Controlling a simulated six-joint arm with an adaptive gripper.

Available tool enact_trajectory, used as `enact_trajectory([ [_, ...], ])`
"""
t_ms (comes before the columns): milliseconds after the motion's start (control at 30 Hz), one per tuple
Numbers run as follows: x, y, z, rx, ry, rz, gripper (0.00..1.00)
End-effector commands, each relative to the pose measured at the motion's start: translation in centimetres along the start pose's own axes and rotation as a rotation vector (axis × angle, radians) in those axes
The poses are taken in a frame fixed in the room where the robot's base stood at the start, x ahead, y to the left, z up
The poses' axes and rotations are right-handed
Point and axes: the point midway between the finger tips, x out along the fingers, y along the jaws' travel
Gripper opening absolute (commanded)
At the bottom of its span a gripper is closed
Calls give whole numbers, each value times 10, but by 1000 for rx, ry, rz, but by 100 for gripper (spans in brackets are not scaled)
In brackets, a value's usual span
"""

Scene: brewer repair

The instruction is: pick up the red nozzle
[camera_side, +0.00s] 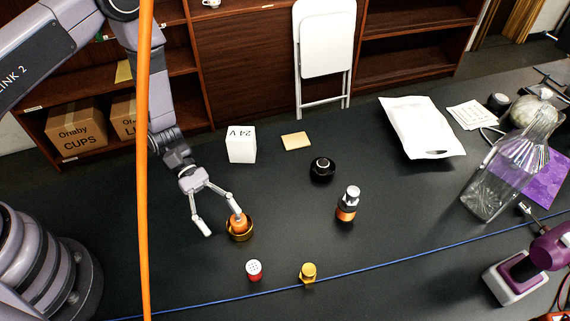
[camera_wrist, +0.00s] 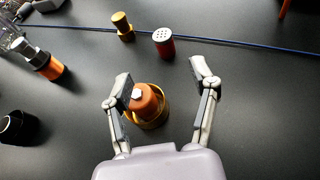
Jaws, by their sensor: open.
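The red nozzle (camera_side: 254,270) is a small red cylinder with a white, holed top, upright on the dark table. It also shows in the wrist view (camera_wrist: 164,43), beyond my fingertips. My gripper (camera_side: 222,224) is open and empty, its fingers spread; it shows in the wrist view too (camera_wrist: 160,79). In the side view the nozzle is below and to the right of it, clear of the fingers. One finger is in front of or beside an orange part in a gold ring (camera_side: 239,231); I cannot tell if they touch.
A brass part (camera_side: 308,272) stands right of the nozzle. An orange-black bottle-like part (camera_side: 347,204), black knob (camera_side: 322,168) and white 24V box (camera_side: 241,145) stand farther back. An orange cable (camera_side: 145,160) hangs in the foreground.

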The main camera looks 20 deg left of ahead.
Motion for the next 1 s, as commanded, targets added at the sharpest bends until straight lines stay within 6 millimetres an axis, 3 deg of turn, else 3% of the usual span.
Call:
enact_trajectory([
  [200, 44, -1, 1, 0, -1, -6, 60],
  [467, 65, -2, 1, 1, 0, -4, 60],
  [700, 101, -5, 3, 2, 0, -6, 60],
  [1000, 109, -4, 3, 1, 1, -2, 60],
])
